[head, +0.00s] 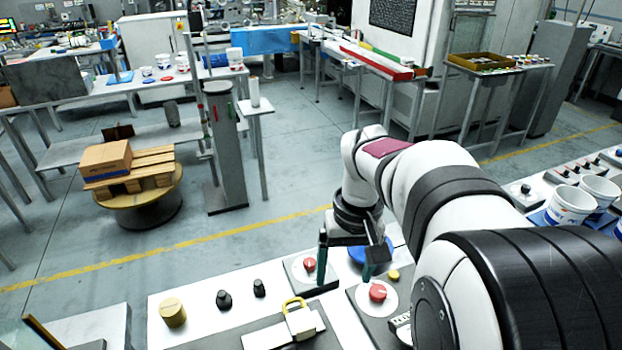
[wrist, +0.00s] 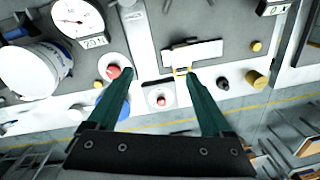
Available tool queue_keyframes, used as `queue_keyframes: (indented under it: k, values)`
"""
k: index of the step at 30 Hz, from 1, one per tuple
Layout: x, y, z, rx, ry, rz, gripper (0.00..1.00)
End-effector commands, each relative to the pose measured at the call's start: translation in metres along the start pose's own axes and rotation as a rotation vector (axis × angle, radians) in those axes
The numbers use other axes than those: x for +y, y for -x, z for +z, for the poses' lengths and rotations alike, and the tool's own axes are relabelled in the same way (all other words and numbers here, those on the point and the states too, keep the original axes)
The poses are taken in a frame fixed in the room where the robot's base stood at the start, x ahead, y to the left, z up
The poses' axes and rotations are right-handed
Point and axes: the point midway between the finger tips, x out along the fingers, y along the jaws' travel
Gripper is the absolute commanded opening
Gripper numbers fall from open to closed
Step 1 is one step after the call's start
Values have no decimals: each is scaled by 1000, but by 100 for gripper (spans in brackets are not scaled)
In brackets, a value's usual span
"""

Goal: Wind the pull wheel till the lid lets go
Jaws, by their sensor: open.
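My gripper (head: 346,262) is open and empty, its two dark green fingers spread over the white bench. That red knob (head: 309,264) is also in the head view. A second red knob (head: 377,291) on a round white base shows too (wrist: 113,71). A blue part (head: 358,253) is partly hidden behind the gripper; I cannot tell whether it is the pull wheel.
A brass knob (head: 172,312) and two black knobs (head: 224,300) stand on the bench to the left. A dial gauge (wrist: 78,18) and a white tub (wrist: 38,76) are at the wrist view's left. White cups (head: 570,205) stand at the right. Open floor lies beyond.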

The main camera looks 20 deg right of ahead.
Motion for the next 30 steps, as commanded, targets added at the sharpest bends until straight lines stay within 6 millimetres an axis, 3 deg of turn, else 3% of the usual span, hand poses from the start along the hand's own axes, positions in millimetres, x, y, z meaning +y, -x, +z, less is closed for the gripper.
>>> queue_keyframes:
  k: [1, 3, 6, 8, 11, 14, 21, 24, 30]
  values:
    - [29, -10, -31, -4, 20, 13, 84]
    - [68, -23, -65, 0, 67, 35, 84]
    - [106, -39, -90, 0, 114, 54, 84]
    - [117, -44, -96, 1, 129, 60, 84]
    - [122, -56, -98, -1, 136, 61, 84]
    - [122, -80, -97, -4, 136, 60, 84]
    - [126, -153, -97, -3, 135, 60, 84]
    - [127, -176, -98, -2, 135, 61, 84]
    - [128, -198, -98, 1, 134, 62, 84]
